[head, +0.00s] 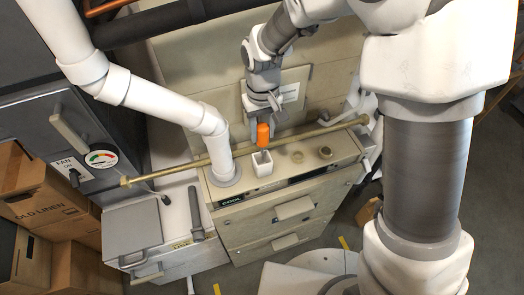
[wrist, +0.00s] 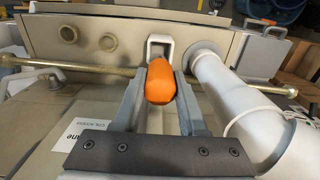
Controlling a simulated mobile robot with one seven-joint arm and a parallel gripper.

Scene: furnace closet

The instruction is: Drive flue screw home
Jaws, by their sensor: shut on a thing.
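My gripper (head: 263,115) points down over the top of the beige furnace and is shut on an orange handle (head: 263,135), likely a screwdriver's. In the wrist view the orange handle (wrist: 160,82) sits between the two grey fingers. Just below it stands a small white square holder (head: 262,163), also in the wrist view (wrist: 159,44). I cannot tell whether the tool's lower end is inside the holder. The white flue pipe (head: 190,112) comes down left of my gripper to a collar (head: 225,174) on the furnace top. I cannot make out a flue screw.
A brass-coloured pipe (head: 170,170) runs across the furnace behind the holder. Two round fittings (head: 325,153) sit right of the holder. A grey fan panel (head: 60,130) and cardboard boxes (head: 45,200) stand at the left. A grey lidded box (head: 132,225) is at the front left.

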